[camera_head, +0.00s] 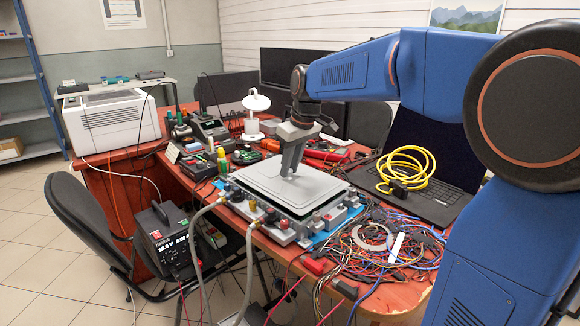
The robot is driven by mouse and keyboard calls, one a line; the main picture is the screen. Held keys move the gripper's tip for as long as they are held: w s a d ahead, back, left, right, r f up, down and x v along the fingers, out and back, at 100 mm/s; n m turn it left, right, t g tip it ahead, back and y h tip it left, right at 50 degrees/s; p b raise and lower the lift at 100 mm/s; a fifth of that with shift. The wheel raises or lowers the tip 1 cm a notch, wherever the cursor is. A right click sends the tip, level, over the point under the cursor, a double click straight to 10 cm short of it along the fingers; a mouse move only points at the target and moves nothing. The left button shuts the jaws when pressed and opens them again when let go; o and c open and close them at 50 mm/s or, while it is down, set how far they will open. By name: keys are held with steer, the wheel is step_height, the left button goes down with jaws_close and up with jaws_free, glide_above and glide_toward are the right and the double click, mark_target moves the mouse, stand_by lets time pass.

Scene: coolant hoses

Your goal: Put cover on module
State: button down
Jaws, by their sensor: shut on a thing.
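The cover (263,181) is a flat grey plate with a raised rim. It lies over the module (273,218), a low unit with hose fittings and coloured caps along its front edge, on the front part of the table. My gripper (289,174) points down at the middle of the cover and is shut on it, seemingly at a small grip on top that the fingers hide. Whether the cover rests fully on the module or sits slightly above it I cannot tell. A dark green strip shows between them at the right.
Tangled wires (385,250) cover the table's right front. A yellow cable coil (407,168) lies on a black laptop (437,197). Tools and a soldering station (209,127) crowd the back left. Grey hoses (248,265) hang off the front edge, near a chair (85,225).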

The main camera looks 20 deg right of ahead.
steer(key=shift+f, duration=1)
stand_by(2.1)
steer(key=c, duration=1.5)
jaws_free()
steer(key=shift+o, duration=1.4)
steer(key=shift+r, duration=3.5)
steer(key=shift+s, duration=0.15)
